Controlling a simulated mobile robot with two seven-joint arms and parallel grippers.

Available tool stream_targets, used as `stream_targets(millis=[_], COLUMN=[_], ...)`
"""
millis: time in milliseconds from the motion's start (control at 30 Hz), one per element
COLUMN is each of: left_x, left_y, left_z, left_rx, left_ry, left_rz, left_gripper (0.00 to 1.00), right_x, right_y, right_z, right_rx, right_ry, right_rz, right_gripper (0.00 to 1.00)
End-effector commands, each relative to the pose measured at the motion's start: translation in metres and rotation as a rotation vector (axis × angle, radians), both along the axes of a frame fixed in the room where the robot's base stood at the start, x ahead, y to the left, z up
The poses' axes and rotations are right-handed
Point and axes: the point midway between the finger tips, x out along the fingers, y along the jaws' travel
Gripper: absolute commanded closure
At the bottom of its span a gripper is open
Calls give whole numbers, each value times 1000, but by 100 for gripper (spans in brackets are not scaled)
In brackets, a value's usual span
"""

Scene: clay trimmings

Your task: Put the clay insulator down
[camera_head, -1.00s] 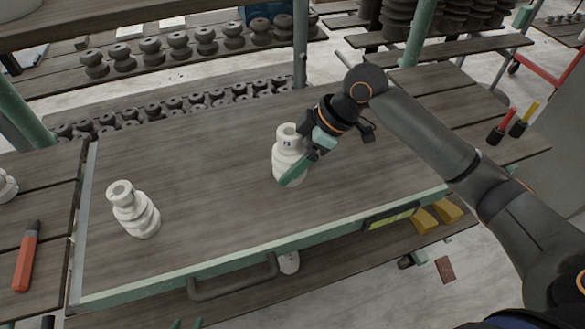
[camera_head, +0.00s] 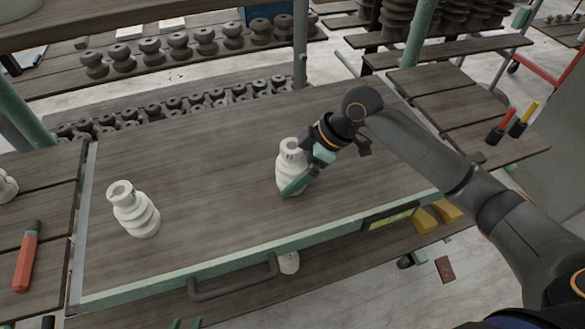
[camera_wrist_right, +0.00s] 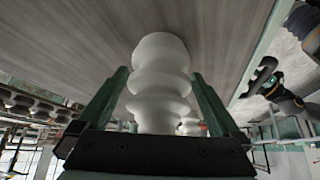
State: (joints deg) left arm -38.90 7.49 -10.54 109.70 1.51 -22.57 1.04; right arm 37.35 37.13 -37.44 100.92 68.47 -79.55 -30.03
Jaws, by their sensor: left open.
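A white ribbed clay insulator (camera_head: 290,163) is upright at the middle of the wooden bench top (camera_head: 200,185). My right gripper (camera_head: 297,183) is around it from the right, one green finger showing across its lower front. The right wrist view shows the insulator (camera_wrist_right: 158,85) between both fingers. Its end is at or close to the wood; I cannot tell if it touches. A second white insulator (camera_head: 134,210) stands on the left of the bench. Only the green fingertips of my left gripper (camera_head: 187,324) show at the bottom edge, apart and empty.
A screwdriver-like tool with an orange handle (camera_head: 27,258) lies on the left side table. Dark insulators (camera_head: 180,45) stand in rows behind the bench. A metal post (camera_head: 300,45) rises at the back edge. The wood between the two white insulators is clear.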

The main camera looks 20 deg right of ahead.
Motion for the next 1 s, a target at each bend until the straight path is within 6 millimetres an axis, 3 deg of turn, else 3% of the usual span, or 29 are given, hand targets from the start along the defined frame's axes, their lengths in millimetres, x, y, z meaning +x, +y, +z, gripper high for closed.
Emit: stream_targets(millis=[267, 700, 1000], left_x=[0, 0, 0], left_y=[0, 0, 0], left_z=[0, 3, 3], left_rx=[0, 0, 1], left_ry=[0, 0, 0], left_rz=[0, 0, -1], left_gripper=[50, 50, 50], right_x=[0, -16, -22], right_y=[-2, -46, -60], right_z=[7, 80, 104], right_rx=[0, 0, 0], right_ry=[-2, -4, 0], right_rz=[0, -1, 0], right_gripper=[0, 0, 0])
